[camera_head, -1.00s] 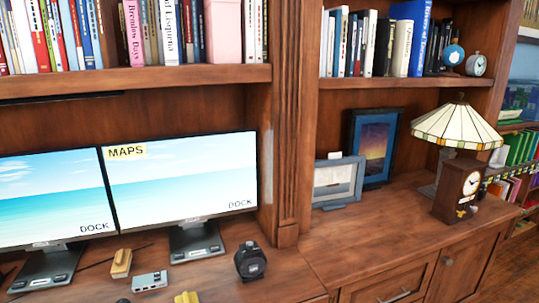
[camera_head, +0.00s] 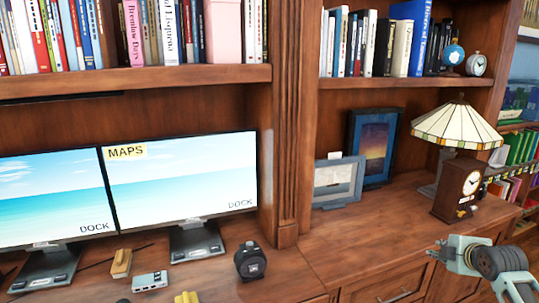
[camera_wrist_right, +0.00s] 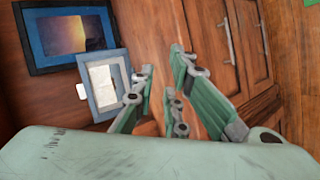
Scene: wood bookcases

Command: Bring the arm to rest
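My right gripper (camera_head: 448,253) shows at the lower right of the head view, in front of the cabinet's drawers and below the table clock. It is grey-green, with a dark round joint behind it. In the right wrist view its green fingers (camera_wrist_right: 164,76) are spread apart with nothing between them. The rest of the right arm runs out of the head view at the bottom right. My left gripper and left arm are not in view.
The wooden counter (camera_head: 335,245) carries two monitors (camera_head: 185,180), a black device (camera_head: 250,262), picture frames (camera_head: 337,182), a wooden clock (camera_head: 458,190) and a stained-glass lamp (camera_head: 455,125). Cabinet drawers (camera_head: 400,285) lie below.

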